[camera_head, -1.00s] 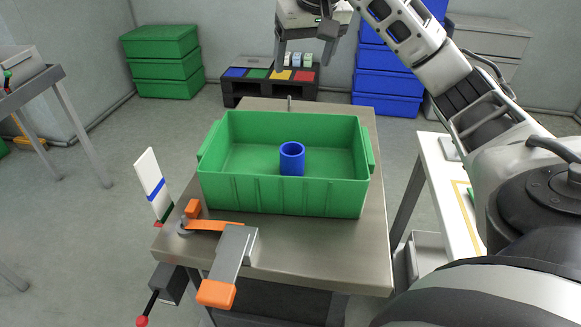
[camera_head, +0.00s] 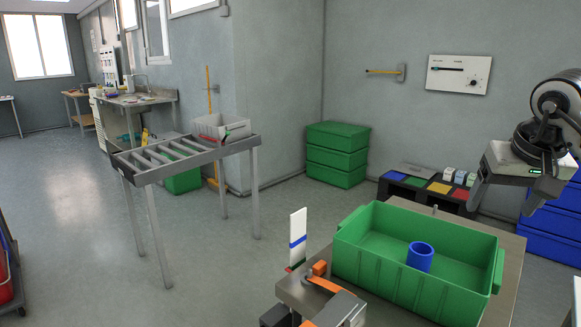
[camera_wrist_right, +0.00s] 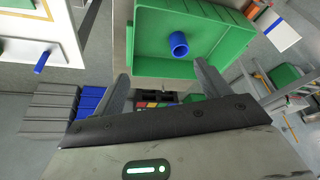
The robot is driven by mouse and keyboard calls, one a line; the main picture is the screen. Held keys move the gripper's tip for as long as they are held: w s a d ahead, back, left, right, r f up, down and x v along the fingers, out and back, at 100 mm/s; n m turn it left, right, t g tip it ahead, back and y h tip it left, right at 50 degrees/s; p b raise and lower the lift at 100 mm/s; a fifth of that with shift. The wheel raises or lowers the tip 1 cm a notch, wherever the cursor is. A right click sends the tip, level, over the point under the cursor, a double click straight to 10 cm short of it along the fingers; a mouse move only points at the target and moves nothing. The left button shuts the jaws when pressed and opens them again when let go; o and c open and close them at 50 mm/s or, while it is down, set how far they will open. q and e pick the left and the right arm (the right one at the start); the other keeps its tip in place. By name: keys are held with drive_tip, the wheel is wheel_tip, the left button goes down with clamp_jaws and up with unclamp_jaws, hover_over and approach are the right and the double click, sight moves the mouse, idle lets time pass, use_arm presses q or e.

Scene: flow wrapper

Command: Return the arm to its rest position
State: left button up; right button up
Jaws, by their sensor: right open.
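My right arm comes in at the right edge of the head view, and its gripper (camera_head: 510,200) hangs in the air beyond the green bin. In the right wrist view the gripper (camera_wrist_right: 165,85) has its two fingers spread wide with nothing between them. A blue cylinder (camera_head: 420,257), hollow at the top, stands inside the green bin (camera_head: 468,234). The wrist view also shows the blue cylinder (camera_wrist_right: 179,44) in the bin (camera_wrist_right: 150,68), apart from the fingers. My left gripper is not in view.
The bin stands on a metal table (camera_head: 508,275) with an orange-handled clamp (camera_head: 330,287) at its near left corner. Stacked green crates (camera_head: 337,155) and blue crates (camera_head: 552,235) stand behind.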

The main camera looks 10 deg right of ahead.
drive_tip(key=w+a+f+y, duration=0.35)
drive_tip(key=a+f, duration=0.25)
drive_tip(key=a, duration=0.3)
drive_tip(key=s+a+f+m+t+y, duration=0.15)
drive_tip(key=s+a+m+y, duration=0.25)
drive_tip(key=a+m+y, duration=0.65)
drive_tip(key=s+a+f+m+t+y, duration=0.1)
drive_tip(key=s+a+m+t+y, duration=0.15)
drive_tip(key=a+m+y, duration=0.8)
wheel_tip(320, 180, down, 12)
drive_tip(key=s+d+m+t+h+p, duration=0.15)
drive_tip(key=m+t+h, duration=1.1)
drive_tip(key=m, duration=1.95)
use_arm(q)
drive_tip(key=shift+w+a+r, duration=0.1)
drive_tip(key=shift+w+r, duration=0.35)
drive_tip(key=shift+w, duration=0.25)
use_arm(e)
drive_tip(key=s+f+m+g+h, duration=0.7)
drive_tip(key=s+f+m+g, duration=0.3)
drive_tip(key=s+f+m, duration=0.1)
wheel_tip(320, 180, down, 3)
drive_tip(key=shift+d+r+m, duration=0.15)
drive_tip(key=shift+d+m, duration=0.2)
drive_tip(key=shift+m, duration=0.55)
